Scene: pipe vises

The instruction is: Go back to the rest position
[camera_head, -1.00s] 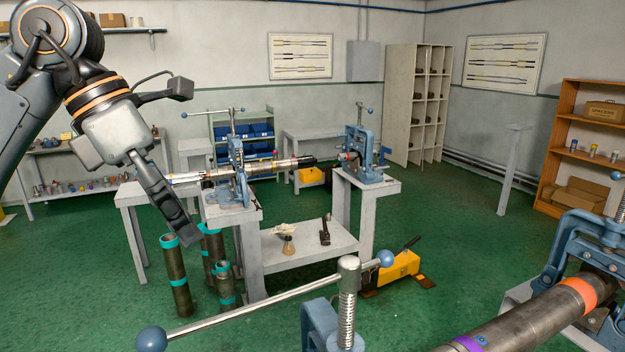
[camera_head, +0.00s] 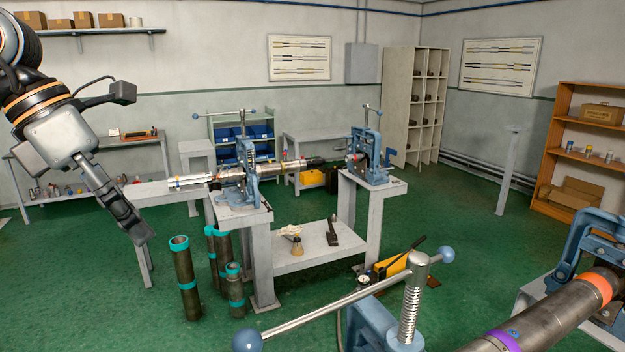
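My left gripper (camera_head: 133,228) hangs at the left of the head view, pointing down and to the right. Its dark fingers show nearly edge-on, so I cannot tell whether they are open or shut. No held thing shows at its tips. It appears left of the bench with the two blue vises and clear of the pipe assembly. My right gripper is not in view.
Dark pipes with teal bands (camera_head: 184,280) stand on the floor. A large pipe (camera_head: 560,309) and a vise handle (camera_head: 330,306) fill the foreground. Green floor is open at left.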

